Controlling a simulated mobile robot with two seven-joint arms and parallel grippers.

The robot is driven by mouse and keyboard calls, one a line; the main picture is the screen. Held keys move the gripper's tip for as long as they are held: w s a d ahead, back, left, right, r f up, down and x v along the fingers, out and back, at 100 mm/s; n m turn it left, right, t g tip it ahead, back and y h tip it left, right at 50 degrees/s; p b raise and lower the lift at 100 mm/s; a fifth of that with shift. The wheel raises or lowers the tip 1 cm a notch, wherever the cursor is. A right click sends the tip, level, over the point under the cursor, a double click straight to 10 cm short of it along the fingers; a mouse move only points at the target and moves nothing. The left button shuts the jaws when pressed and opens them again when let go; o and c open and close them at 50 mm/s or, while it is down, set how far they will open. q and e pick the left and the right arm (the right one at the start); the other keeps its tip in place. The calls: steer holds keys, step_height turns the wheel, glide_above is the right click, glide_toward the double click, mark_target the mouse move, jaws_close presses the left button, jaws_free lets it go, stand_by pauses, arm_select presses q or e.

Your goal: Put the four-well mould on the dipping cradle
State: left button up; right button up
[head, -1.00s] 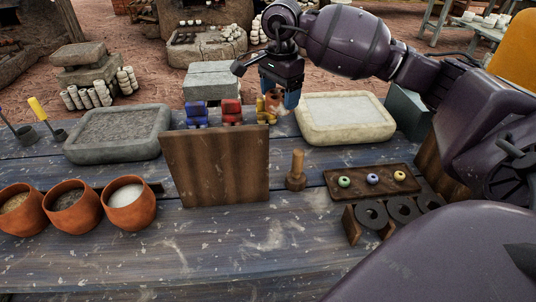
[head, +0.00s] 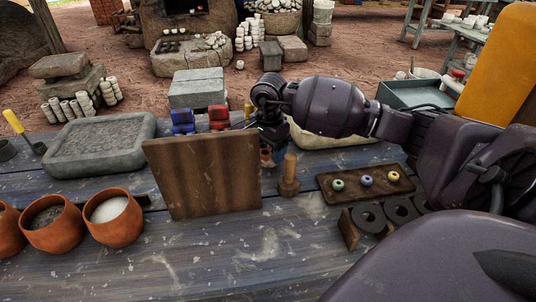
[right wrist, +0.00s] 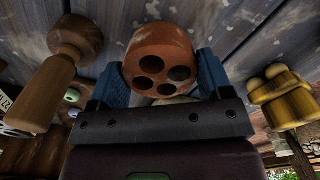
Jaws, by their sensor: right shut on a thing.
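The four-well mould (right wrist: 160,55) is a terracotta cylinder with round holes in its face. In the right wrist view it sits between the blue fingers of my right gripper (right wrist: 162,80), which is shut on it. In the head view the right gripper (head: 268,152) is behind the right edge of an upright wooden panel, close to a wooden peg (head: 289,176); only a bit of the mould (head: 266,157) shows under it. A dark stand with round openings (head: 369,217) at the front right may be the dipping cradle; I cannot tell for sure. My left gripper is out of view.
The upright wooden panel (head: 203,175) stands mid-table. A wooden tray with three coloured rings (head: 396,188) lies right of the peg. Blue (head: 183,122) and red (head: 219,117) blocks stand behind the panel. Terracotta bowls (head: 113,234) are at left. The front table is clear.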

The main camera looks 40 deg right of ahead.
steer(key=shift+f, duration=1.1)
steer(key=shift+f, duration=0.1)
steer(key=o, duration=1.1)
steer(key=shift+c, duration=0.2)
